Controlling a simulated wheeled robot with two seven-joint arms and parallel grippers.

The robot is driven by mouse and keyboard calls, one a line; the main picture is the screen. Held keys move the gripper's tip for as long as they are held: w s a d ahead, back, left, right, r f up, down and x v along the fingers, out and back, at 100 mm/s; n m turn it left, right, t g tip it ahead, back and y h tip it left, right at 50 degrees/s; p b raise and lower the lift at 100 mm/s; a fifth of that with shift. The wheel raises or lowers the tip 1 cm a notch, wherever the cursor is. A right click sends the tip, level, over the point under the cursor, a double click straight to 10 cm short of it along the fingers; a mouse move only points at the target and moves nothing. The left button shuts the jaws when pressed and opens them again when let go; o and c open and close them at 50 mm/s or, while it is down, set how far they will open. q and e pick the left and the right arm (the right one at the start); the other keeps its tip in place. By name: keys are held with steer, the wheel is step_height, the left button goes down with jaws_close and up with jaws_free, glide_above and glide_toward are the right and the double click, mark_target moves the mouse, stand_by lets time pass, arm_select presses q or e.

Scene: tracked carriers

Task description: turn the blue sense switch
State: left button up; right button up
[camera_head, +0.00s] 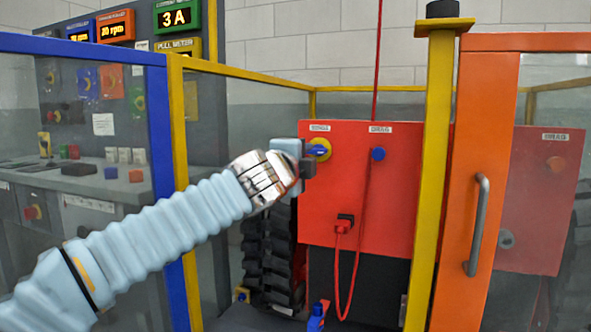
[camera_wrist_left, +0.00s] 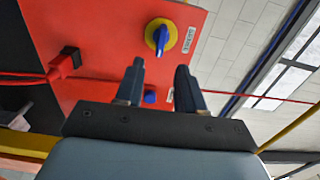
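The blue sense switch (camera_head: 319,150) is a blue handle on a yellow round plate, at the upper left of the red panel (camera_head: 335,205). In the left wrist view the switch (camera_wrist_left: 160,38) lies just past the fingertips, with its handle lengthwise in the picture. My left gripper (camera_head: 307,166) is at the panel's left edge, beside the switch and partly overlapping it in the head view. In the left wrist view its two fingers (camera_wrist_left: 160,66) are apart with nothing between them; contact with the switch is not visible. My right gripper is not in view.
A blue button (camera_head: 378,154) with a hanging red cable sits right of the switch. A red plug (camera_head: 344,223) is lower on the panel. A yellow post (camera_head: 428,180) and an orange door (camera_head: 475,150) stand to the right. A blue post (camera_head: 160,150) is left.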

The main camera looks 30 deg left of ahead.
arm_select(q)
steer(key=v, duration=0.5)
steer(key=shift+s+d, duration=0.1)
stand_by(0.3)
